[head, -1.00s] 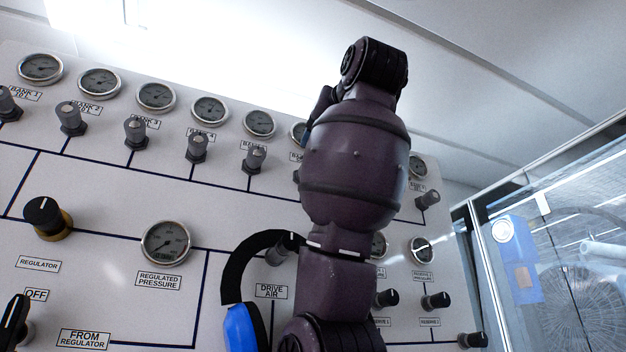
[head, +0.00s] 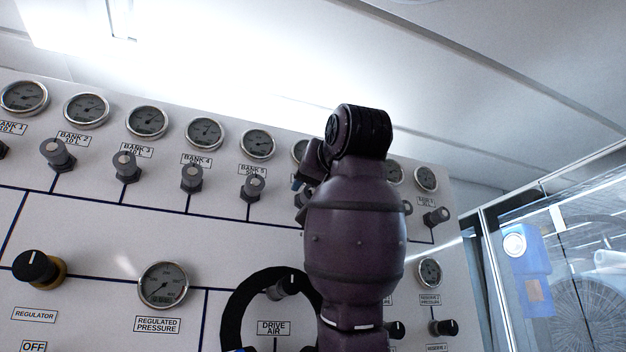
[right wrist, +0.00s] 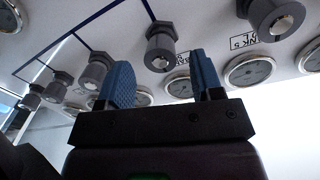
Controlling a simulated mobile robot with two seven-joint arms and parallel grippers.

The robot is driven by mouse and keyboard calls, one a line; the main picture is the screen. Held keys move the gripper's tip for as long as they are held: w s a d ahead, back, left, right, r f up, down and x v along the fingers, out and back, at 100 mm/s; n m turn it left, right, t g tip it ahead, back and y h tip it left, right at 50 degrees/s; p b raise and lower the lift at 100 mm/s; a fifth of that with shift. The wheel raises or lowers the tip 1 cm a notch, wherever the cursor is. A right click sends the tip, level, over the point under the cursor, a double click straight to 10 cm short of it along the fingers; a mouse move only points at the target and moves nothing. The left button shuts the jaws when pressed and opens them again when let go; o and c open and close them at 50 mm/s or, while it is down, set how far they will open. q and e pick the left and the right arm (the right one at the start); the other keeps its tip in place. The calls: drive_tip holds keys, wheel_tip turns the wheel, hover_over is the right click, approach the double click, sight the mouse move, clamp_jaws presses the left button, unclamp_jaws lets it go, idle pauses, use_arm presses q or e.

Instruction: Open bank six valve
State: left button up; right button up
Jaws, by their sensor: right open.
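The bank six valve is a grey knob (right wrist: 160,46) with a pale end cap; in the right wrist view, turned upside down, it is just left of the bank five knob (right wrist: 270,14). My right gripper (right wrist: 160,64) is open, with a blue ridged finger on each side of this knob in the picture. Nothing is between the fingers that I can tell is touched. My left gripper is not in view.
The panel has a row of gauges (head: 204,133) over knobs, including the bank four knob (head: 191,179). Below are a regulator knob (head: 36,267) and a drive air knob (head: 284,286) with a black band (head: 240,304) around it. A glass-fronted enclosure (head: 490,270) stands at the right.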

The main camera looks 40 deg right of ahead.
drive_tip(key=shift+x, duration=1.35)
drive_tip(key=c, duration=0.9)
